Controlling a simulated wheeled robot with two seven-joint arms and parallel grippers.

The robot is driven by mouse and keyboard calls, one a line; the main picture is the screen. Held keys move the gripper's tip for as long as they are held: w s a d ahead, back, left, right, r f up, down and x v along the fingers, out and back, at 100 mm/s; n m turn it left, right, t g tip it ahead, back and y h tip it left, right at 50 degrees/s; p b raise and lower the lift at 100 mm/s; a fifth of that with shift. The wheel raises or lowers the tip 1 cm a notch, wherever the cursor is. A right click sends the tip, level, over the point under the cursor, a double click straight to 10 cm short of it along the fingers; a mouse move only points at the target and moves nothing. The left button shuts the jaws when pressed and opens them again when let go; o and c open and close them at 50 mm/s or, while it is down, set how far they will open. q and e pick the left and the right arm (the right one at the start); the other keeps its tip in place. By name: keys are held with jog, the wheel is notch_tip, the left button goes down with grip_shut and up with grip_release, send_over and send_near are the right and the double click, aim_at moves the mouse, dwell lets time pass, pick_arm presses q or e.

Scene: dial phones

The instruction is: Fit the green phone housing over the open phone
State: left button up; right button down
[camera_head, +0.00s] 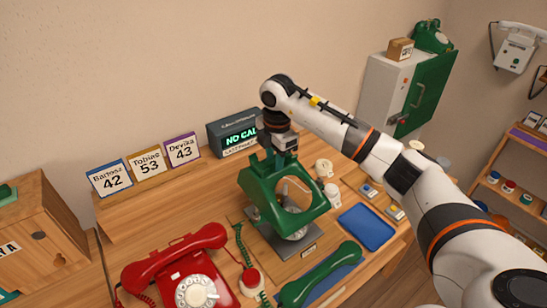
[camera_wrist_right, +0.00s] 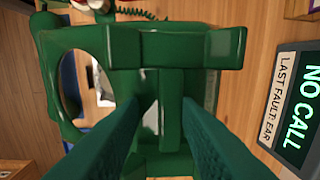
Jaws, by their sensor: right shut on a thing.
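My right gripper (camera_head: 282,152) is shut on the top of the green phone housing (camera_head: 262,188). It holds the housing tilted, with its round dial opening facing the front right. The open phone (camera_head: 272,238) is a grey base on the wooden bench, below the housing and partly hidden by it. A pale dial (camera_head: 296,233) shows at the housing's lower edge. The gap between housing and base is hard to judge. In the right wrist view, a green bar of the housing (camera_wrist_right: 171,100) lies between the two fingers (camera_wrist_right: 166,112). My left gripper is out of view.
A green handset (camera_head: 322,274) lies in front on a blue mat. A red phone (camera_head: 178,268) stands at the front left. A blue tray (camera_head: 367,227) and white cups (camera_head: 324,168) are at the right. A display box (camera_head: 233,130) stands behind.

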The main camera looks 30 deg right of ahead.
jog(key=shift+s+f+b, duration=0.25)
jog(key=shift+f+b, duration=0.25)
jog(key=shift+f, duration=0.1)
notch_tip(320, 180, down, 9)
jog(key=b, duration=0.6)
jog(key=shift+w+b, duration=0.15)
jog(key=shift+b, duration=0.2)
jog(key=shift+s+g+p, duration=0.25)
jog(key=shift+g+p, duration=0.05)
jog(key=shift+p, duration=0.25)
jog(key=shift+w, duration=0.25)
dwell(0.3)
dwell(0.6)
